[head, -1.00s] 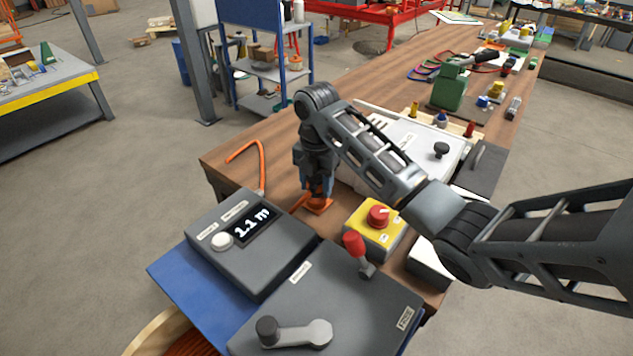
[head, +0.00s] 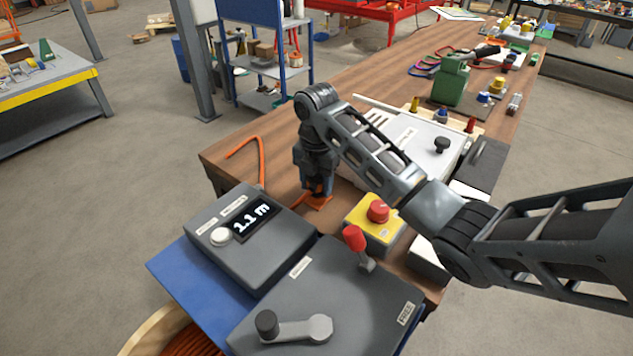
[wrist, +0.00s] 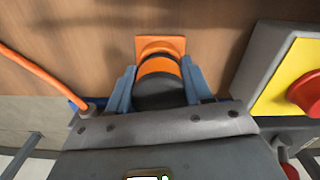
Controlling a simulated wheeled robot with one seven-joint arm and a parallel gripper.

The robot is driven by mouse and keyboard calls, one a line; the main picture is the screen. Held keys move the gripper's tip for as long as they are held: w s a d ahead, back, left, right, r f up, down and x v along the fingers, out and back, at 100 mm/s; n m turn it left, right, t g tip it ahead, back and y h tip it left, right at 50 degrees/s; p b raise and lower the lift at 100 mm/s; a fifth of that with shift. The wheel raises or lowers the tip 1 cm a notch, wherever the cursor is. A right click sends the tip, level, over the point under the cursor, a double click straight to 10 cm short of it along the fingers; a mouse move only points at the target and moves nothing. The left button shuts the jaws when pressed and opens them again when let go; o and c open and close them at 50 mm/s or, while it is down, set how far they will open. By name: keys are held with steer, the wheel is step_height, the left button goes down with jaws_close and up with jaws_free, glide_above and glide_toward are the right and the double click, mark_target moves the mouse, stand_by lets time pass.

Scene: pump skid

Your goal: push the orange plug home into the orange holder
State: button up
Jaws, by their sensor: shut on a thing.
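The orange holder (head: 319,203) sits on the wooden bench below my gripper (head: 318,188); its square orange plate also shows in the wrist view (wrist: 160,45). In the wrist view my gripper (wrist: 159,88) has its blue-grey fingers on both sides of the plug (wrist: 158,66), which has an orange band and a black body. The plug stands against the holder, in line with it. How deep it sits in the holder is hidden.
An orange cable (head: 260,160) lies on the bench left of my gripper. A yellow box with a red knob (head: 377,211) stands close on the right. A grey display box (head: 250,240) and a box with a red lever (head: 355,240) stand in front.

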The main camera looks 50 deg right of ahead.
steer(key=shift+f, duration=0.1)
steer(key=o, duration=1.2)
steer(key=shift+o, duration=0.3)
step_height(320, 180, up, 8)
steer(key=shift+f+p, duration=0.1)
steer(key=shift+p, duration=0.75)
